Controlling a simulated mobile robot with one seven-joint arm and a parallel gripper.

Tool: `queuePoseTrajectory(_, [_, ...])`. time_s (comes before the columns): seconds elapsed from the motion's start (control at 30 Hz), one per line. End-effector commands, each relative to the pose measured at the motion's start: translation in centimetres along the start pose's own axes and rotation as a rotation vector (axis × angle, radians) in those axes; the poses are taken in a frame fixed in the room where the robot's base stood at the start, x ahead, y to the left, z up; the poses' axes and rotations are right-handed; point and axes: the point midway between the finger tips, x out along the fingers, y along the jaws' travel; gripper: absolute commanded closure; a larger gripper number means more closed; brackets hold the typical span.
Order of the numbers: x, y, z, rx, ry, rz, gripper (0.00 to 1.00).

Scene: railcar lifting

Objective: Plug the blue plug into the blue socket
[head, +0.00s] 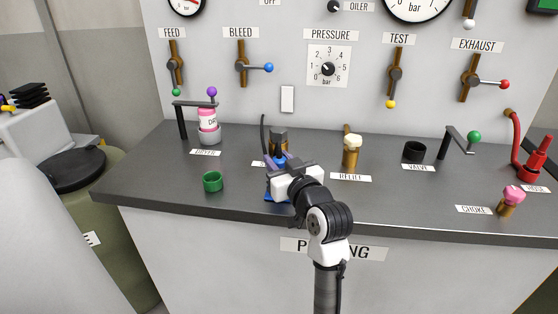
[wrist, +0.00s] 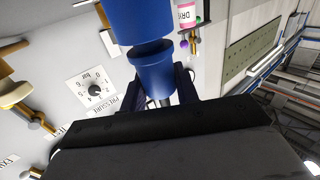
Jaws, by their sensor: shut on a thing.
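My gripper (head: 281,165) is shut on the blue plug, which shows between the two dark fingers in the wrist view (wrist: 152,72) and partly behind the gripper in the head view (head: 278,155). A second blue round part, which looks like the blue socket (wrist: 140,18), lies close to the plug's wide end in the wrist view. A narrow dark gap shows between them, so they look apart but nearly in line. In the head view a blue patch (head: 270,197) shows at the bench below my gripper, mostly hidden by my wrist.
A green ring-shaped cup (head: 213,181) stands left of my gripper. The pink dryer jar (head: 208,122) stands behind it. The brass relief valve (head: 351,152) is close on the right, with a black cup (head: 414,150) farther right.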

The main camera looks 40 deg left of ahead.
Motion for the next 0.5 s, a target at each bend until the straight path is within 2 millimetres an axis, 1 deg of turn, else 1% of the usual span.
queuePoseTrajectory(0.27, [-0.01, 0.00, 0.80, 0.000, 0.000, 0.000, 0.95])
queuePoseTrajectory(0.3, [-0.01, 0.00, 0.78, 0.000, 0.001, 0.000, 0.68])
queuePoseTrajectory(0.4, [-0.01, -0.01, 0.70, 0.000, 0.001, 0.000, 0.55])
queuePoseTrajectory(0.5, [0.00, -0.01, 0.71, 0.000, 0.000, 0.000, 0.44])
